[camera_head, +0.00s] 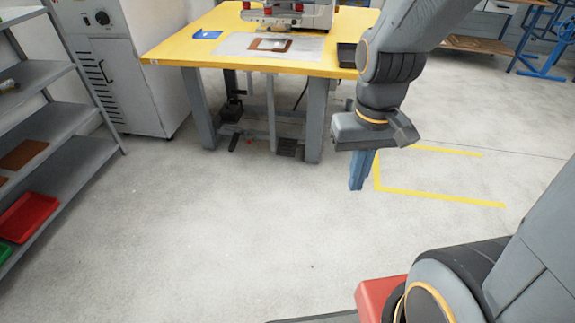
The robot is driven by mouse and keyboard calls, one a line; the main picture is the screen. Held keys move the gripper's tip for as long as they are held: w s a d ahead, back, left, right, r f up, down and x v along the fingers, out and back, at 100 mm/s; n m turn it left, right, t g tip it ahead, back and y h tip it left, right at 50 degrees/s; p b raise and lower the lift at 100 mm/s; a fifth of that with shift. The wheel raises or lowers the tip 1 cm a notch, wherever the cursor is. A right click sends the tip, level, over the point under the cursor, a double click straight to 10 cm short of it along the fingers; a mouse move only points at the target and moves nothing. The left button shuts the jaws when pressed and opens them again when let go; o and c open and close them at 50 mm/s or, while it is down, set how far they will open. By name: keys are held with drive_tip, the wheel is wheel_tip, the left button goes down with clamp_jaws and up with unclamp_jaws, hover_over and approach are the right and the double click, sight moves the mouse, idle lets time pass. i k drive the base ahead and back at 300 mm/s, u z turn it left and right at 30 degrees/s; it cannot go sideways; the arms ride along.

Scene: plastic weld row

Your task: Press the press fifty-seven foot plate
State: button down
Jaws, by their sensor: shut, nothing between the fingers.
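A yellow-topped press table (170,50) stands at the top middle, with a press machine (290,12) on it, cut off by the frame's top edge. Under the table, a small dark foot plate (287,147) sits near the floor, left of the front right leg. No number is readable on the machine or plate. My gripper (357,186) hangs pointing down over open floor, to the right of the foot plate and apart from it. Its blue fingers are together and hold nothing.
Table legs (317,120) flank the foot plate. A red knob (249,141) and dark crossbar parts lie to its left. A grey shelf (75,145) stands at left, beside a grey cabinet (130,70). Yellow floor tape (440,195) runs at right.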

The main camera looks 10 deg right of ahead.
sight(286, 147)
drive_tip(key=k, duration=0.4)
drive_tip(key=z, duration=0.7)
drive_tip(key=i, duration=2.1)
drive_tip(key=u, duration=0.75)
